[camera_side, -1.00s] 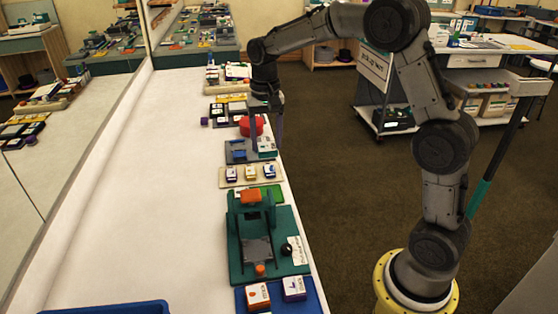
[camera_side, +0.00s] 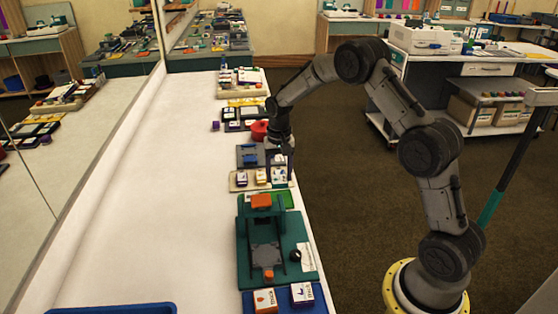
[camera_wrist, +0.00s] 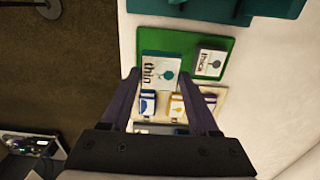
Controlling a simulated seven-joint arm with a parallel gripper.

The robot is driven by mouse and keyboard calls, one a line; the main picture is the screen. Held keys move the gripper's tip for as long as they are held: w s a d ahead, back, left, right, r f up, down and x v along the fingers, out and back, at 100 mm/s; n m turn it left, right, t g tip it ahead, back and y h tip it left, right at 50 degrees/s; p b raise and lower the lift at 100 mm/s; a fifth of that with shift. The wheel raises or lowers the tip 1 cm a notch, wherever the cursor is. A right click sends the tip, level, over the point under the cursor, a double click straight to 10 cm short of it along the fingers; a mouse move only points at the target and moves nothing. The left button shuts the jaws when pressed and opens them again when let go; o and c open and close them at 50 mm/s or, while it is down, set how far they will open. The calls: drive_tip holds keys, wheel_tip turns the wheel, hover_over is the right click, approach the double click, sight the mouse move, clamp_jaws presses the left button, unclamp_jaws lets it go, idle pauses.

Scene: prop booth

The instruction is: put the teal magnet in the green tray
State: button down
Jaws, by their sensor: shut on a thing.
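The teal magnet (camera_wrist: 152,72) is a white-faced block with teal edges, a teal drawing and dark lettering. My gripper (camera_wrist: 160,76) is shut on it, one finger on each side. In the side view the magnet (camera_side: 279,175) shows pale below my gripper (camera_side: 281,164), over the right end of the cream tray. The green tray (camera_wrist: 222,43) is flat and bright; in the wrist view the held magnet overlaps its near left part. In the side view only a strip of the green tray (camera_side: 288,198) shows. Height above it is hard to tell.
A second white block with dark sides (camera_wrist: 210,64) lies on the green tray's right part. The cream tray (camera_side: 234,188) beside it holds purple and yellow magnets. A teal fixture (camera_side: 294,229) with an orange block stands on the other side. White counter (camera_side: 170,190) is clear to the left.

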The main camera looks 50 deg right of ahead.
sight(279, 188)
drive_tip(key=shift+f, duration=3)
drive_tip(key=shift+c, duration=0.3)
unclamp_jaws()
drive_tip(key=shift+r, duration=0.15)
wheel_tip(279, 188, up, 14)
drive_tip(key=shift+f, duration=0.2)
drive_tip(key=shift+a, duration=0.1)
